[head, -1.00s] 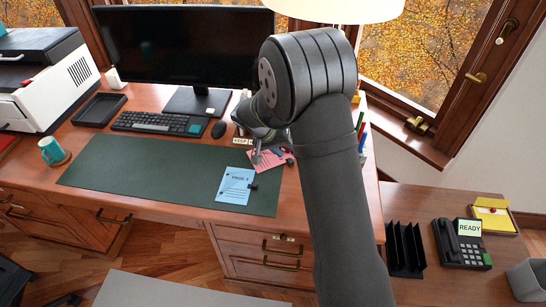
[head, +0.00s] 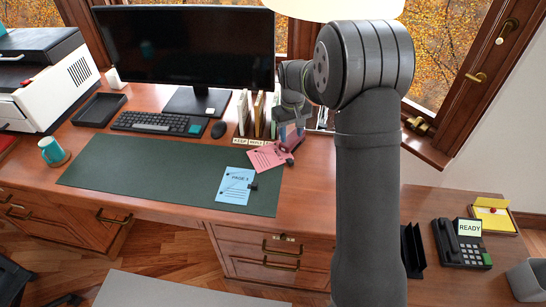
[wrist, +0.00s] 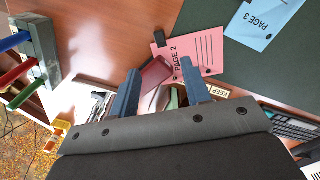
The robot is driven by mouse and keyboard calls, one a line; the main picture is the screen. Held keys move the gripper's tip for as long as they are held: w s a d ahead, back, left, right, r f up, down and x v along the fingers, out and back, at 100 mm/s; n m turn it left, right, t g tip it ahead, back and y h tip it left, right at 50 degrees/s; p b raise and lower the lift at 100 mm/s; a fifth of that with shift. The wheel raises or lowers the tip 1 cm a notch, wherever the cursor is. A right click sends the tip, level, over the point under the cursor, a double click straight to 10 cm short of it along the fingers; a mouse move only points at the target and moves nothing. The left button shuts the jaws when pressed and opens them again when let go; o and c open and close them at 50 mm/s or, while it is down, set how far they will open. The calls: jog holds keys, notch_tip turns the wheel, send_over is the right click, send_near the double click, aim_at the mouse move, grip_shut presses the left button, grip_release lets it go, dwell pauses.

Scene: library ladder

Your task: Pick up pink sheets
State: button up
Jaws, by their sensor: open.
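A pink sheet (head: 266,158) lies at the right end of the green desk mat. In the wrist view the pink sheet (wrist: 207,48) reads PAGE 2 and has a small black clip on its edge. My gripper (head: 291,133) is open, above and just behind the sheet's right end. Its two fingers also show in the wrist view (wrist: 160,70), pointing toward the sheet. I cannot tell whether they touch anything.
A blue PAGE 3 sheet (head: 236,186) lies in front of the pink one on the mat (head: 130,165). A mouse (head: 218,129), keyboard (head: 150,122) and monitor (head: 185,45) are to the left. The mat's left part is clear.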

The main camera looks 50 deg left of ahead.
aim_at(291, 161)
jog(key=f, duration=1.3)
jog(key=shift+w+f, duration=0.2)
jog(key=shift+w, duration=0.1)
grip_shut()
